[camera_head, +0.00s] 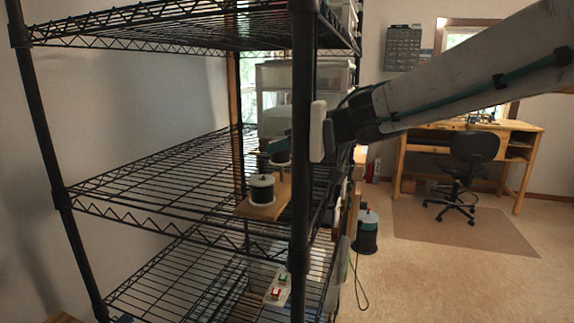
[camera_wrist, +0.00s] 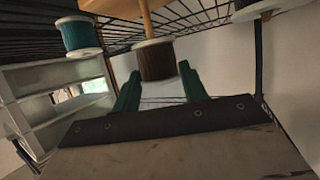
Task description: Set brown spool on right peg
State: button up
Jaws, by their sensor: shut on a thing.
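The brown spool (camera_wrist: 158,62), with white flanges, is between the green fingers of my gripper (camera_wrist: 159,76) in the wrist view, which looks upside down. My gripper is shut on it. A wooden peg (camera_wrist: 147,22) rises from a wooden board (camera_wrist: 122,9) to the spool's flange; I cannot tell whether it enters the spool. In the head view my gripper (camera_head: 283,147) holds the spool (camera_head: 279,159) just above the board (camera_head: 262,212). A dark spool (camera_head: 262,188) stands on the board's near end. A teal spool (camera_wrist: 79,36) shows at the other side.
The board is on the middle shelf (camera_head: 150,185) of a black wire rack, whose upright post (camera_head: 302,190) stands close to my arm. White drawers (camera_head: 280,75) stand behind. The upper shelf (camera_head: 170,25) is overhead. The middle shelf's left part is clear.

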aim_at(289, 163)
jog(key=shift+f, duration=2.05)
jog(key=shift+f, duration=0.15)
jog(key=o, duration=1)
jog(key=shift+o, duration=0.2)
